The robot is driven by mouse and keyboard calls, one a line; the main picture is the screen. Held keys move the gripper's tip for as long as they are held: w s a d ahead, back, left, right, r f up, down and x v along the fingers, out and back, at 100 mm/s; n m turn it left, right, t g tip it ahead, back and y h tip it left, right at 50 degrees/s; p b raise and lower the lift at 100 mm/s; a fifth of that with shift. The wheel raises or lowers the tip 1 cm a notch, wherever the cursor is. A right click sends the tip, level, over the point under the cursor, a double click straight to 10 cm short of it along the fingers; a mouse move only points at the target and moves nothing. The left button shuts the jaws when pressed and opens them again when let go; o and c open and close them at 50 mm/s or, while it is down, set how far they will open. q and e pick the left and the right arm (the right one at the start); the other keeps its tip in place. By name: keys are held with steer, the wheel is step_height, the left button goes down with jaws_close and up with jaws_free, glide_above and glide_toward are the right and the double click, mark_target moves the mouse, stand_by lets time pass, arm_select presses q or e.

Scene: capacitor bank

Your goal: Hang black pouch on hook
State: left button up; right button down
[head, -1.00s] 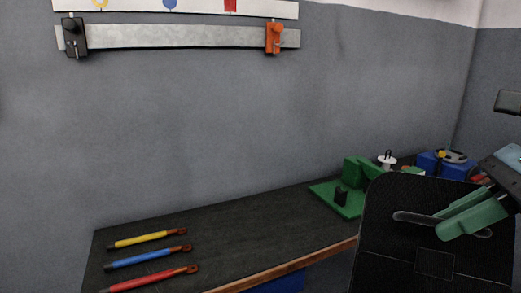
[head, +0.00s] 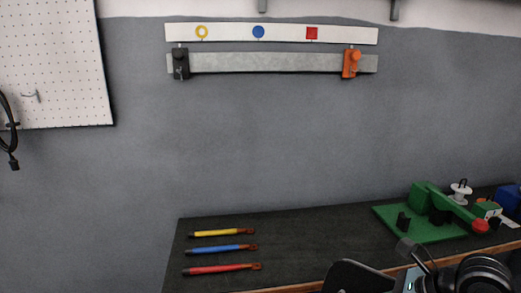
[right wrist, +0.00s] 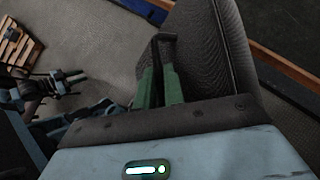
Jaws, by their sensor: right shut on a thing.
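The black pouch (head: 350,279) shows only its top edge at the bottom of the head view. In the right wrist view the pouch (right wrist: 208,50) is a dark, rounded, fabric-like body with a strap handle. My right gripper (right wrist: 160,85) has its green fingers shut on that strap. In the head view its fingers are hidden or out of frame. A small hook (head: 32,96) sticks out of the white pegboard (head: 60,60) at the far left, well away from the pouch.
A dark bench (head: 300,240) holds yellow, blue and red handled tools and a green fixture (head: 425,225). On the wall is a metal strip (head: 265,62) with a black and an orange clamp (head: 352,62). A black cable (head: 8,135) hangs at the left edge.

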steer(key=shift+a+f, duration=0.25)
steer(key=shift+a, duration=0.3)
steer(key=shift+a+f, duration=0.2)
steer(key=shift+a, duration=0.3)
steer(key=s+f, duration=0.1)
steer(key=f, duration=0.2)
steer(key=s+f, duration=0.1)
steer(key=f, duration=0.3)
steer(key=s+f, duration=0.1)
steer(key=f, duration=0.2)
steer(key=shift+f, duration=0.35)
